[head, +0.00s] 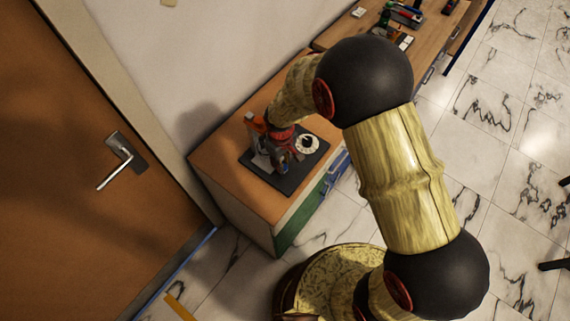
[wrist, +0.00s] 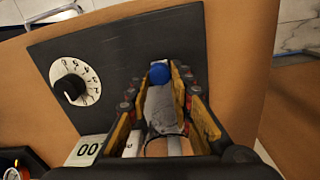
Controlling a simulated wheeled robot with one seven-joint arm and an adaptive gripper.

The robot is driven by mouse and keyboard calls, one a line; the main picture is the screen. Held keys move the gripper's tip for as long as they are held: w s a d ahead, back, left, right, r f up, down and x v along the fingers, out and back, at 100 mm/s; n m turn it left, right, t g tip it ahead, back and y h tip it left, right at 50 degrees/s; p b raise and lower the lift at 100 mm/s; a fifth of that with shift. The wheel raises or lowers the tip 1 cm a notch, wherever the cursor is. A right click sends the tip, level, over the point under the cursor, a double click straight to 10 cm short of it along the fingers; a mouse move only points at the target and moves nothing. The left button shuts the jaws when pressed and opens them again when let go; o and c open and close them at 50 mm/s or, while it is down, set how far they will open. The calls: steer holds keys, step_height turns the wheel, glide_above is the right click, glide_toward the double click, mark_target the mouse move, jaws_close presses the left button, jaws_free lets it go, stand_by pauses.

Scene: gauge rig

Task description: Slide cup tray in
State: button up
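No part can be clearly made out as a cup tray. My gripper (wrist: 160,86) is low over a black rig board (wrist: 106,48), its two yellow-padded fingers apart. A grey piece (wrist: 163,108) lies between the fingers; whether they touch it I cannot tell. A blue ball-shaped knob (wrist: 159,73) shows at the fingertips, at the far end of the grey piece. In the head view my gripper (head: 283,157) is over the board (head: 287,184), and my arm and gripper hide part of the rig.
A white numbered dial (wrist: 75,82) with a black knob is left of my gripper; it also shows in the head view (head: 309,144). A card reading 00 (wrist: 86,150) is below it. An orange part (head: 257,122) stands at the board's back. The wooden cabinet (head: 225,165) is against the wall.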

steer(key=o, duration=0.4)
steer(key=r, duration=1.2)
steer(key=shift+s+a, duration=0.1)
steer(key=shift+a, duration=0.1)
steer(key=s+d+r+m+t+b, duration=0.1)
steer(key=s+d+r+m+b, duration=0.2)
steer(key=s+d+r, duration=0.2)
steer(key=s+d+r+m+t+b, duration=0.2)
steer(key=s+d+r, duration=0.4)
steer(key=d, duration=0.2)
steer(key=s+d+r+m+t+b, duration=0.2)
steer(key=s+d+r+m+b, duration=0.1)
steer(key=s+d+r, duration=0.3)
steer(key=shift+s+d+m+b, duration=0.3)
steer(key=shift+s+d+b, duration=0.05)
steer(key=shift+d, duration=0.05)
